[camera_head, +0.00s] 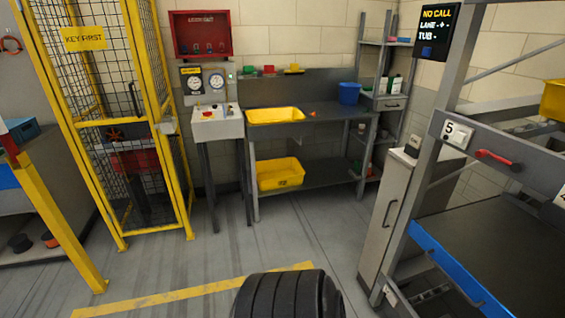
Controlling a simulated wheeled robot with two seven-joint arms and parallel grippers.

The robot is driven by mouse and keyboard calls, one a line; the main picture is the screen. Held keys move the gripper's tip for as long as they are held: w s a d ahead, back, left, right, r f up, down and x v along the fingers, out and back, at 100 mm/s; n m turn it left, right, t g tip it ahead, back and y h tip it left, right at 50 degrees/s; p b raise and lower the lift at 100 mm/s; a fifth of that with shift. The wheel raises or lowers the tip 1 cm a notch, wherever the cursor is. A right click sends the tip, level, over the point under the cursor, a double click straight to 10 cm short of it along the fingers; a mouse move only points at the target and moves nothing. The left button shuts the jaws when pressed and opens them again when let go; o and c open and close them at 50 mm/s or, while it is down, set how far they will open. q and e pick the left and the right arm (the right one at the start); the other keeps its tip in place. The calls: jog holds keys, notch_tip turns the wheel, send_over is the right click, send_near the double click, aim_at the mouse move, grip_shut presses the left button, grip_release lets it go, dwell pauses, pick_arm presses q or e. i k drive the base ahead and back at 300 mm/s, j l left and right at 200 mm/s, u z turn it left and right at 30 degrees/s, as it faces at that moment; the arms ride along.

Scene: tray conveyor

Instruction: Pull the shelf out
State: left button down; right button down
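A dark flat shelf (500,240) with a blue front edge (440,262) sits low in the grey metal rack (393,225) at the right. A thin grey bar, perhaps a handle, shows below the blue edge. How far the shelf stands out of the rack cannot be told, as the picture's edge cuts it off. Above it, a grey beam carries a plate marked 5 (454,132) and a red handle (497,158). Neither of my grippers is in view.
A grey cabinet (385,220) stands left of the rack. A workbench (325,113) with yellow tubs and a blue bucket (349,93) is at the back. A yellow mesh cage (122,130) and a yellow post (60,225) stand left.

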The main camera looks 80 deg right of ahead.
aim_at(505, 260)
jog(key=z, duration=4.15)
